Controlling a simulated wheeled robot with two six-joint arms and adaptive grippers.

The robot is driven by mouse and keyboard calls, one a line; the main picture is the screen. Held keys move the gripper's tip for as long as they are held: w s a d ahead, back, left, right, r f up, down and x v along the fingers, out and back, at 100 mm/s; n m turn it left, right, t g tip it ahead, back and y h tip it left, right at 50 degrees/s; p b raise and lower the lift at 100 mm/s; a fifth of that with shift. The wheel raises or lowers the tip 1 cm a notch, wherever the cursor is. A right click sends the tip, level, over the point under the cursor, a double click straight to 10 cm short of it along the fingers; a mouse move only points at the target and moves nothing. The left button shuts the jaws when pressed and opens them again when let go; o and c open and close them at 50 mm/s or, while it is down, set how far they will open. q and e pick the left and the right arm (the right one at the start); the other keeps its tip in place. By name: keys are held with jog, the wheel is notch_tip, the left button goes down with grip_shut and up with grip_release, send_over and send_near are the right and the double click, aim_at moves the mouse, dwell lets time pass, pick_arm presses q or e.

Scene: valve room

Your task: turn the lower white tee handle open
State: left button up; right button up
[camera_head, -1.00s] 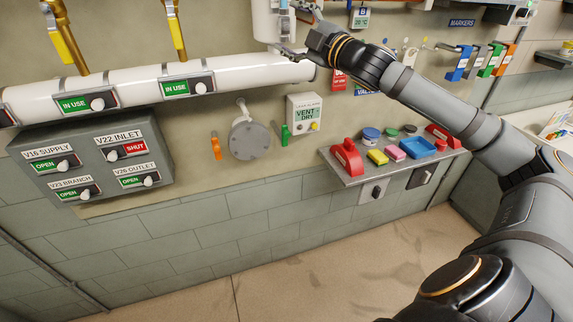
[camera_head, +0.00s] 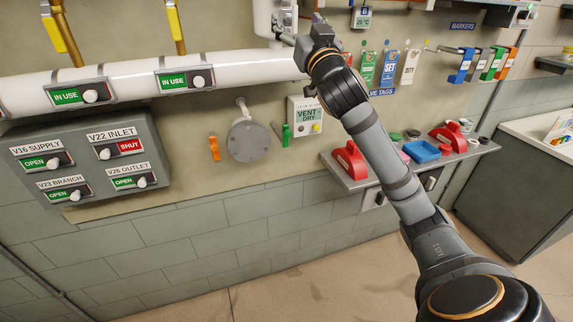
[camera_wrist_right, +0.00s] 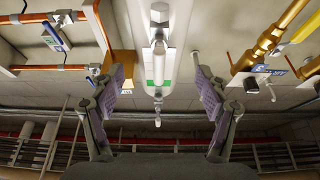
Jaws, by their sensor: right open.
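My right gripper (camera_head: 288,27) is open at the white vertical pipe (camera_head: 265,20) at the top of the head view. It also shows in the right wrist view (camera_wrist_right: 159,93), its two purple-padded fingers spread wide. Between the fingers, and apart from both, is a white pipe with a green marking (camera_wrist_right: 150,72). Small white handle-like parts lie along its middle, the lowest a small white knob (camera_wrist_right: 157,121). I cannot tell for sure which is the lower tee handle. In the head view, the gripper and wrist hide much of this spot. My left gripper is not in view.
A large white horizontal pipe (camera_head: 230,67) runs left of the gripper. A grey valve panel (camera_head: 150,125) is at left. Below my right arm, a shelf (camera_head: 358,182) holds red and blue items. Hanging tags (camera_head: 388,68) are right of the wrist.

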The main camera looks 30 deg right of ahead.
jog(key=f+b+v, duration=0.1)
jog(key=b+v, duration=0.7)
jog(key=w+a+f+n+g+y, duration=0.1)
jog(key=f+g, duration=0.3)
jog(key=f, duration=1.3)
jog(key=w+a+f+n+g+y, duration=0.1)
jog(key=f+g, duration=0.3)
jog(key=f, duration=1.4)
jog(key=shift+w+a+g+p, duration=0.45)
jog(key=shift+w+a, duration=0.1)
jog(key=shift+a, duration=0.1)
jog(key=shift+f, duration=0.1)
